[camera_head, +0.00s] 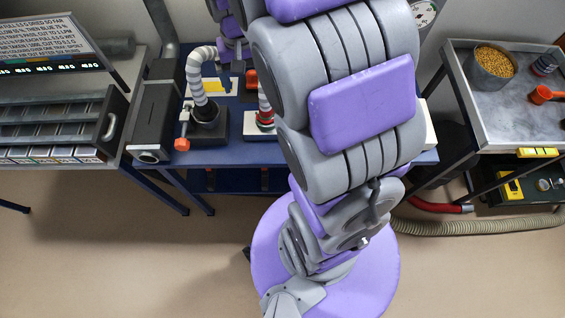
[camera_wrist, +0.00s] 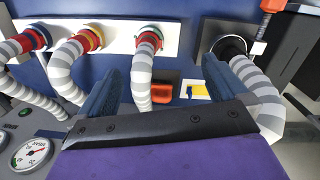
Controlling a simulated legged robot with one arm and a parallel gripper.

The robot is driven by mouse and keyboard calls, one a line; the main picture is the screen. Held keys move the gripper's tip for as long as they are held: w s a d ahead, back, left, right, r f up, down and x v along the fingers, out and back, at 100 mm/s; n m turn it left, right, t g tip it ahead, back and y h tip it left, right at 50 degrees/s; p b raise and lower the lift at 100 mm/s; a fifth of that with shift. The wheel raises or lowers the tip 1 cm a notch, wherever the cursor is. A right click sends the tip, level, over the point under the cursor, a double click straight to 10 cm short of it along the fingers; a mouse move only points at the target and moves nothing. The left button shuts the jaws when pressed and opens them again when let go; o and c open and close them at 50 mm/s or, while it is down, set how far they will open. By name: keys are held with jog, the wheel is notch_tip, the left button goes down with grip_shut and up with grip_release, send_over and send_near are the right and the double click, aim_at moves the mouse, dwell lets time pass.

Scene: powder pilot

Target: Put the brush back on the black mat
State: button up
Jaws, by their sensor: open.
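My gripper (camera_wrist: 164,68) shows in the wrist view with its two dark blue fingers spread wide and nothing held between them. I cannot make out the brush for certain in either view. I cannot identify the black mat with certainty either. Past the fingers, on the blue bench, lie an orange-red item (camera_wrist: 163,93) and a yellow piece (camera_wrist: 201,91) on a white sheet. The yellow piece also shows in the head view (camera_head: 213,86). My arm covers much of the bench in the head view.
Striped hoses (camera_wrist: 145,72) with coloured collars rise close around the fingers. A gauge (camera_wrist: 30,154) is at lower left. A dark rack (camera_head: 52,122) stands left of the blue bench (camera_head: 195,158). A grey-topped cart (camera_head: 515,110) at right carries a grain bowl (camera_head: 492,68) and orange scoop (camera_head: 541,95).

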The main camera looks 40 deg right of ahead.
jog(key=s+a+r+n, duration=0.1)
jog(key=s+a+n, duration=0.1)
jog(key=s, duration=1)
jog(key=s+a+r+n+g, duration=0.1)
jog(key=s+a, duration=0.3)
jog(key=s, duration=0.8)
jog(key=shift+s+a+r+n, duration=0.25)
jog(key=shift+a+n, duration=0.15)
jog(key=shift+n, duration=0.2)
